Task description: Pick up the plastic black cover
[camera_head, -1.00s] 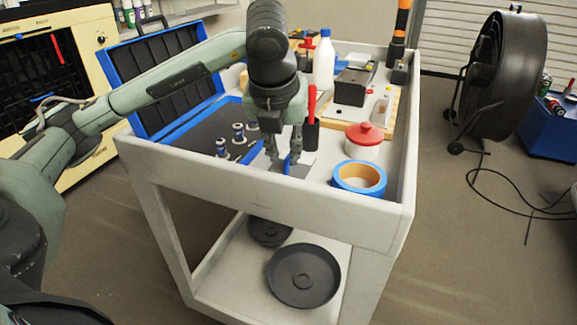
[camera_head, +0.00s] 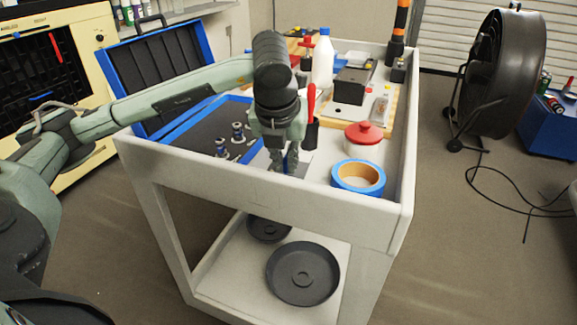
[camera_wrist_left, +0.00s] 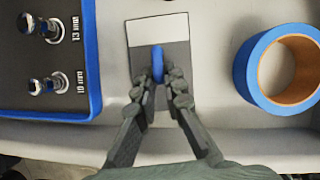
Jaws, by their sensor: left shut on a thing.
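My left gripper (camera_head: 284,163) points down over the near edge of the cart's top. In the left wrist view my gripper (camera_wrist_left: 161,88) is shut on an upright blue handle (camera_wrist_left: 158,64). Under it lies a flat rectangular plate (camera_wrist_left: 164,30), pale at one end and dark grey at the other; lifted or resting, I cannot tell. A black box-shaped piece (camera_head: 352,86) sits on a board farther back. Dark round lid-like dishes (camera_head: 303,274) lie on the lower shelf. I cannot tell which is the black cover. My right gripper is out of view.
A blue tape roll (camera_head: 358,178) and a red-lidded pot (camera_head: 363,139) stand right of the gripper. An open blue-edged tool case (camera_head: 190,131) lies left. A white bottle (camera_head: 323,62) stands behind.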

